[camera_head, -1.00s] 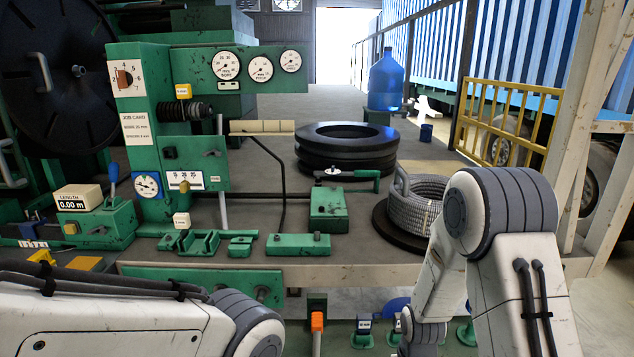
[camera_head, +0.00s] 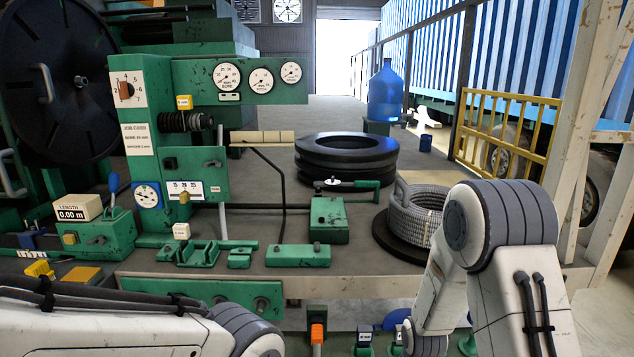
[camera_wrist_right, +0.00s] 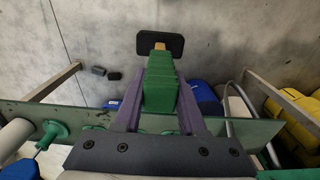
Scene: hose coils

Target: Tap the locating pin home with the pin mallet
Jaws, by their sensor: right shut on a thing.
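In the right wrist view my right gripper (camera_wrist_right: 160,78) is shut on the green handle (camera_wrist_right: 160,94) of a mallet. The mallet's dark, flat head (camera_wrist_right: 172,46) lies beyond the fingertips, over bare grey floor. In the head view this gripper and the mallet do not show; only my right arm does. My left arm enters at the lower left, and its gripper is out of view. A low green block (camera_head: 298,259) with small upright knobs sits near the bench's front edge. I cannot tell whether one of these is the locating pin.
The green machine (camera_head: 150,95) with dials stands on the left of the bench. A grey hose coil (camera_head: 418,213) and a stack of black rings (camera_head: 346,157) lie to the right. An orange-handled tool (camera_head: 317,333) shows below the bench edge.

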